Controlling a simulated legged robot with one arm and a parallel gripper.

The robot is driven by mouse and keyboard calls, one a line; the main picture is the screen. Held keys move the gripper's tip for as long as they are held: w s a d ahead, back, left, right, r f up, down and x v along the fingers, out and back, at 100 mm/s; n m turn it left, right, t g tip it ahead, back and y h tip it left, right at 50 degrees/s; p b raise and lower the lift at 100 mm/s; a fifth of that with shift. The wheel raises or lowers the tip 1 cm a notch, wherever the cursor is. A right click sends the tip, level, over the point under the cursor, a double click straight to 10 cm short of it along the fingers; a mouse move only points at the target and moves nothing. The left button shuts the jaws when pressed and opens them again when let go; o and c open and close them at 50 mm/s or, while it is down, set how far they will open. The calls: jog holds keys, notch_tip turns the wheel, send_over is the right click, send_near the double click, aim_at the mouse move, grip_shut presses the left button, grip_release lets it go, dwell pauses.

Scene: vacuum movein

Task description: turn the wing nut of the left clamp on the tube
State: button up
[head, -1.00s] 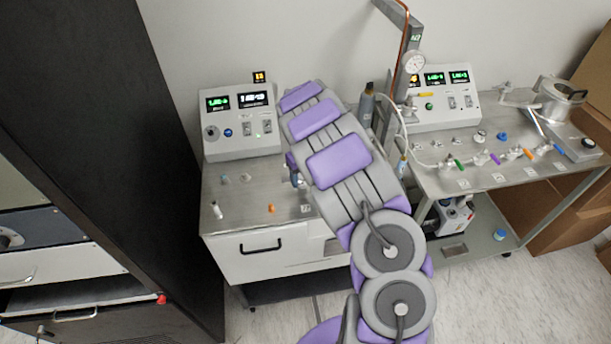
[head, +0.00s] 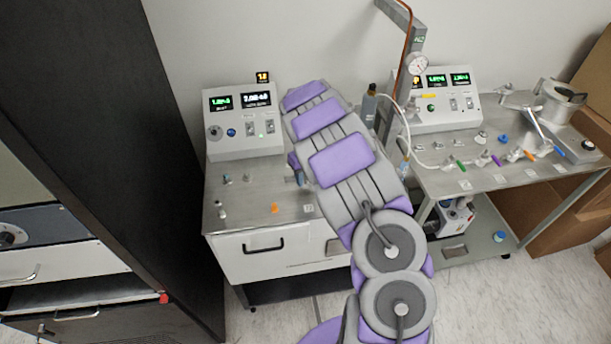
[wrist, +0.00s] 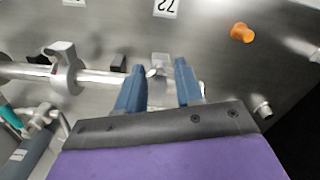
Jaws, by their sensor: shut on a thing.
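In the wrist view my gripper (wrist: 158,87) has two blue fingers on either side of a small silver wing nut (wrist: 153,72) on a clamp (wrist: 160,60). The gripper is shut on this wing nut, though the contact itself is hard to see. A silver tube (wrist: 95,76) runs from the left edge of the view toward this clamp. A second clamp (wrist: 64,68) sits around the tube further left in this view. In the head view my gripper (head: 299,177) is low over the left bench, and my arm hides the tube and clamps.
The left bench (head: 250,190) carries a control box (head: 241,125) and an orange piece (head: 275,208), which also shows in the wrist view (wrist: 242,33). A right bench (head: 480,178) holds valves and a gauge. A dark cabinet (head: 110,150) stands close on the left.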

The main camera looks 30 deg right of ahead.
aim_at(306, 180)
jog(key=shift+w+r+m+p, duration=0.15)
jog(key=shift+m+p, duration=0.3)
jog(key=shift+m, duration=1.05)
jog(key=o, duration=1)
jog(key=shift+o, duration=0.2)
notch_tip(306, 180, up, 17)
jog(key=p, duration=0.1)
jog(key=s+a+r+b, duration=0.1)
jog(key=s+a+r, duration=0.3)
jog(key=s, duration=0.6)
jog(key=s+a+r+b, duration=0.1)
jog(key=s+a+r, duration=0.1)
jog(key=s+a, duration=0.5)
jog(key=s+a+f+n+g, duration=0.1)
jog(key=s+a+f, duration=0.1)
jog(key=s, duration=1)
jog(key=s+a+f+n+b, duration=0.1)
jog(key=s+a+f, duration=0.1)
jog(key=s, duration=1)
jog(key=shift+s+a+g, duration=0.3)
jog(key=shift+a+g, duration=0.1)
jog(key=shift+a, duration=0.35)
